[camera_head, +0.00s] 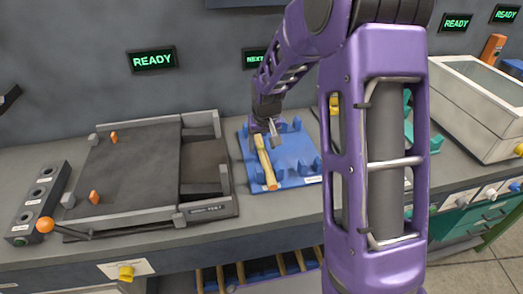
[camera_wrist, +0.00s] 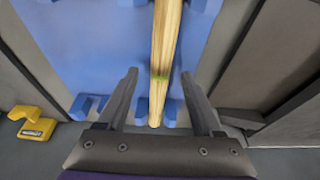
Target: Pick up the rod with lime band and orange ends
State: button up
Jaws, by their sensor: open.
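A pale wooden rod (camera_head: 265,163) lies lengthwise on a blue fixture board (camera_head: 295,143). My gripper (camera_head: 272,127) is over the far part of the rod in the head view.
Blue pegs (camera_wrist: 90,107) stand up from the board near the rod. A dark grey flat machine (camera_head: 130,165) is to the left. A yellow labelled block (camera_wrist: 35,125) lies beside the board. A clear-lidded bin (camera_head: 470,105) stands at the right.

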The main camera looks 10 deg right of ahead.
jog(key=shift+w+f, duration=0.2)
jog(key=shift+f, duration=0.35)
grip_shut()
